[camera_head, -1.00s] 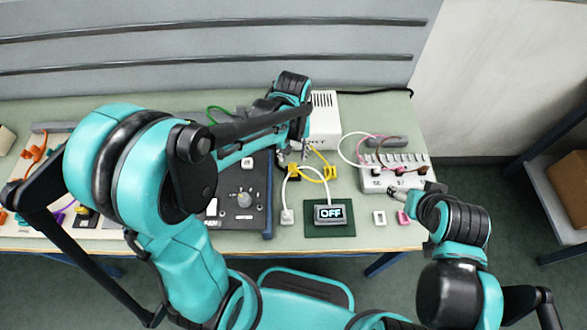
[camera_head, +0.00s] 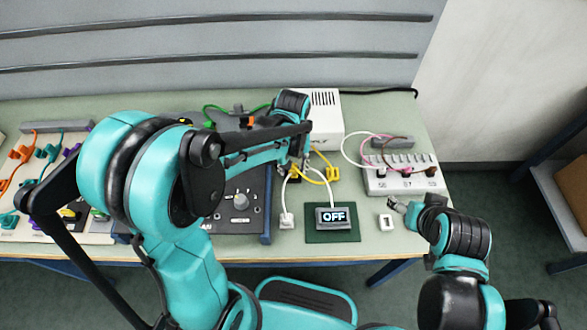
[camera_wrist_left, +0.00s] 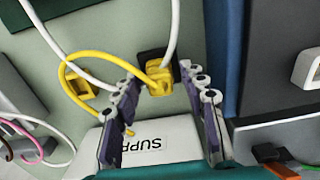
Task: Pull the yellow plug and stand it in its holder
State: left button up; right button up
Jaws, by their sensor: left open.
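The yellow plug (camera_wrist_left: 158,78) is at a black block (camera_wrist_left: 152,58) in the left wrist view, with a yellow cable looping from it. My left gripper (camera_wrist_left: 165,115) is open, its fingers on either side just short of the plug; contact is not clear. In the head view my left gripper (camera_head: 298,165) largely hides this plug. A second yellow piece (camera_head: 332,174), possibly the holder, lies to its right; it also shows in the left wrist view (camera_wrist_left: 80,88). My right gripper (camera_head: 395,204) is beside a white switch (camera_head: 386,222); its jaw state is unclear.
A white supply box (camera_head: 324,115) stands behind the plug. A display reading OFF (camera_head: 333,216) is in front, and a dark control panel (camera_head: 240,205) is at the left. A terminal block (camera_head: 400,180) with cables is at the right. White cords cross near the plug.

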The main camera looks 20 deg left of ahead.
aim_at(293, 166)
dwell(0.8)
pick_arm(q)
grip_shut()
jog(key=o, duration=0.6)
grip_release()
notch_tip(293, 166, up, 12)
